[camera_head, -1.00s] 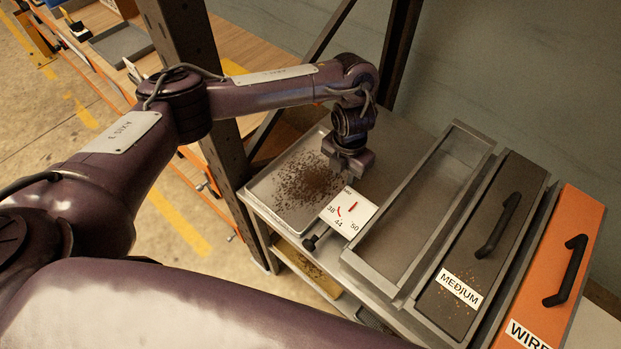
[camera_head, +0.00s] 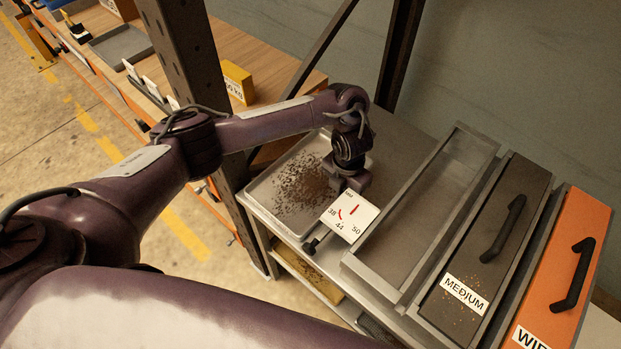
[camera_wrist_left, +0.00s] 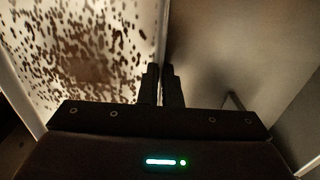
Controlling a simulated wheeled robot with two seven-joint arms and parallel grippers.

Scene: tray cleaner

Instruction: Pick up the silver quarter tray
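The silver quarter tray (camera_head: 262,193) lies flat on the grey bench at the back left, its floor scattered with dark crumbs. It also shows at the left of the left wrist view (camera_wrist_left: 158,25). My left gripper (camera_head: 346,187) points down at the tray's right side. In the left wrist view its two fingers (camera_wrist_left: 162,86) are close together, one on each side of the tray's rim, with only a narrow gap. They appear shut on the rim; the fingertips themselves are hard to see in the dark. My right gripper is out of view.
A dial card (camera_head: 349,216) stands just in front of my left gripper. To the right are an empty grey frame bin (camera_head: 405,240), a dark "MEDIUM" lid (camera_head: 487,230) and an orange lid (camera_head: 570,262), both with black handles. A dark upright post (camera_head: 190,60) rises behind my left arm.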

